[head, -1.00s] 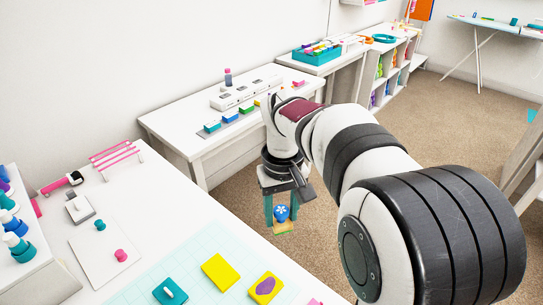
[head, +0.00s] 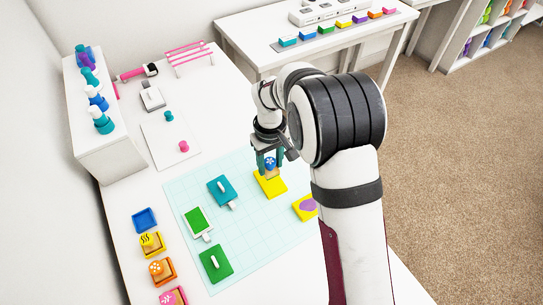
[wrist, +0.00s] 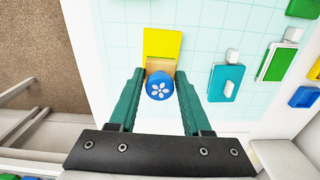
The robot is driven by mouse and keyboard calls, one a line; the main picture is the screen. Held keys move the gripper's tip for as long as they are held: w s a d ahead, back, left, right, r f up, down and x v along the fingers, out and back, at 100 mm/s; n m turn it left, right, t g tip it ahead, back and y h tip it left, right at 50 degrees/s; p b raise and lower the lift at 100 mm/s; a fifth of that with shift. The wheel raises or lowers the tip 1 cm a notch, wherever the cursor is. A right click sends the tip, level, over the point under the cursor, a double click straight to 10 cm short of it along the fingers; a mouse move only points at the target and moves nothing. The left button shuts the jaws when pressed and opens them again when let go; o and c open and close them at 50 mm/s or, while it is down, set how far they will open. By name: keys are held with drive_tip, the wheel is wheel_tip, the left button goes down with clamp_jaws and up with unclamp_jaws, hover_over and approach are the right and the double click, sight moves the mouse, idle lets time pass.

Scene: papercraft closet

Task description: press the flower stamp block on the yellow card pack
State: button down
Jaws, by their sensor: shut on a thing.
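The flower stamp block has a blue round knob with a white flower (wrist: 159,86) and a pale wooden base. My gripper (head: 269,160) is shut on it, with a teal finger on each side of it in the wrist view. The stamp block (head: 270,162) also shows in the head view, over the far part of the yellow card pack (head: 275,186). In the wrist view the yellow card pack (wrist: 162,42) shows beyond the base, and its near part is hidden. I cannot tell whether the base touches the pack.
A pale blue grid mat (head: 250,235) lies under the pack. A teal block (head: 222,188), green pads (head: 215,262) and a yellow pad with a purple shape (head: 306,207) lie nearby. Several stamps, one with an orange print (head: 160,270), line the left. Bare mat surrounds the pack.

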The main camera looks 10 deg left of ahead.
sight(270, 173)
drive_tip(key=shift+f, duration=1.25)
drive_tip(key=shift+f, duration=0.9)
idle(0.8)
drive_tip(key=c, duration=1)
unclamp_jaws()
drive_tip(key=shift+r, duration=0.1)
clamp_jaws()
drive_tip(key=shift+r, duration=3.05)
drive_tip(key=shift+s+d, duration=0.45)
drive_tip(key=shift+s, duration=0.45)
drive_tip(key=shift+s+d, duration=0.5)
drive_tip(key=shift+s, duration=0.35)
drive_tip(key=shift+s+d, duration=0.45)
drive_tip(key=shift+s, duration=0.45)
